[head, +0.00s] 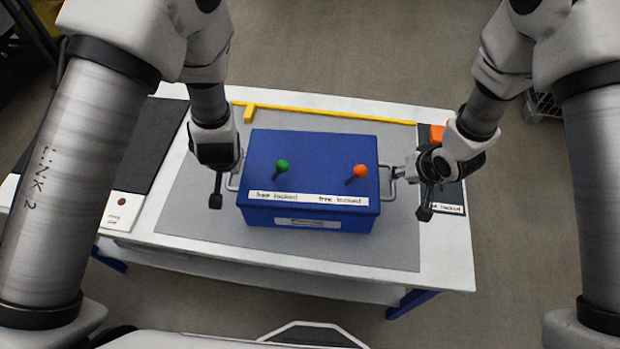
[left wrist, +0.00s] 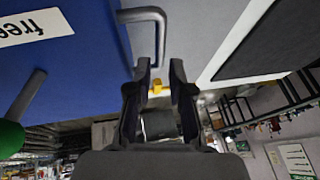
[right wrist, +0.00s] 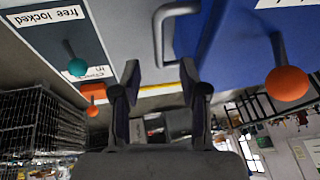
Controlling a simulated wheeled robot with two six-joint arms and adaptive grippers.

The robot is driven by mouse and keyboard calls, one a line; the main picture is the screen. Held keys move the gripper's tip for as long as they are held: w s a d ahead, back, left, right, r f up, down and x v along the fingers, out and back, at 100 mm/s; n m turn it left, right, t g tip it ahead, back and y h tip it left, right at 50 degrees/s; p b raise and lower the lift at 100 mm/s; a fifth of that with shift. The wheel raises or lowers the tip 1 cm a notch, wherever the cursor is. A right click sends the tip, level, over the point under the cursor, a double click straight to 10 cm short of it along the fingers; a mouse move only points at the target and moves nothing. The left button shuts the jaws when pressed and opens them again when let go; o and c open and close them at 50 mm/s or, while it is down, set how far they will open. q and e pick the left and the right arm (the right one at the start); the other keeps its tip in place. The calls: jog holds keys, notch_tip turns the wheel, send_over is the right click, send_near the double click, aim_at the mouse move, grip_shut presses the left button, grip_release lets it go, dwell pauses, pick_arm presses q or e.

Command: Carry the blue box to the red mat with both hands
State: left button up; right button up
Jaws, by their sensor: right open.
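The blue box (head: 310,152) sits on a grey mat on the table, with a green knob and an orange knob on its lid. It has a metal handle on each side: the left handle (head: 233,183) and the right handle (head: 391,183). My left gripper (head: 216,198) is open beside the left handle; in the left wrist view that handle (left wrist: 160,32) lies just ahead of the fingertips. My right gripper (head: 425,211) is open and empty outside the right handle; in the right wrist view this handle (right wrist: 159,38) is ahead of its spread fingers. No red mat is visible.
The grey mat (head: 200,215) has bare room in front of the box. A yellow rail (head: 330,114) runs behind the box. A dark mat (head: 145,135) lies at the left, beside a white card (head: 121,211). A dark panel (right wrist: 55,42) with knobs is at the right.

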pick_arm(q)
jog(key=x, duration=0.7)
jog(key=shift+w+f, duration=0.2)
jog(key=shift+f, duration=0.1)
pick_arm(e)
jog(key=x, duration=0.7)
jog(key=shift+w+f, duration=0.1)
jog(key=shift+f, duration=0.25)
pick_arm(q)
jog(key=shift+s+r, duration=0.1)
jog(key=shift+c, duration=1.4)
pick_arm(e)
jog(key=shift+c, duration=1.3)
pick_arm(q)
grip_shut()
pick_arm(e)
grip_shut()
